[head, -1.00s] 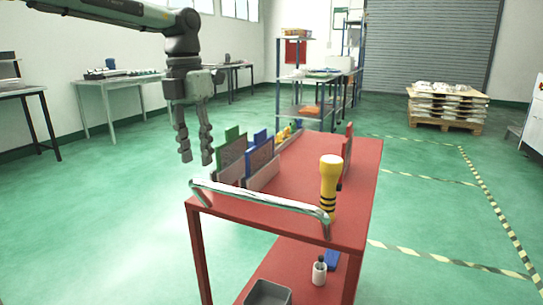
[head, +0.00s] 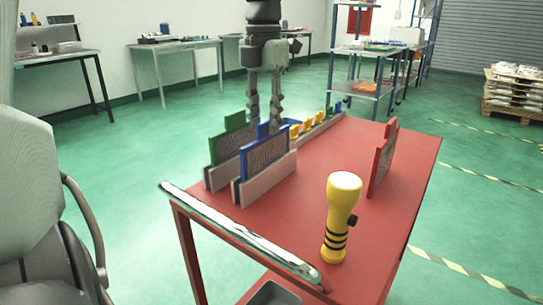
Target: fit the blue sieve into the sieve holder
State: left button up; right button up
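The blue sieve (head: 266,151), a grey mesh panel in a blue frame with a tab on top, stands upright in a pale grey slotted stand (head: 267,178) on the red cart. My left gripper (head: 264,120) points straight down over its top tab. Its two fingers are apart, with a gap between them, and the tips are close to the tab; whether they touch it I cannot tell. My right gripper is not in view. I cannot tell which thing is the sieve holder, unless it is this stand.
A green sieve (head: 231,141) stands close left of the blue one, and a red panel (head: 383,160) stands at the right. A yellow lamp-like object (head: 341,215) stands near the chrome handle (head: 235,232). A rail of yellow and blue pieces (head: 316,127) lies behind. The cart top (head: 315,200) is clear between.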

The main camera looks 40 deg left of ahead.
aim_at(267, 136)
pick_arm(q)
jog(key=f, duration=0.5)
jog(key=shift+w+d+f+p, duration=0.15)
jog(key=shift+w+f+p, duration=0.05)
jog(key=shift+f+p, duration=0.1)
jog(key=shift+r, duration=0.1)
grip_shut()
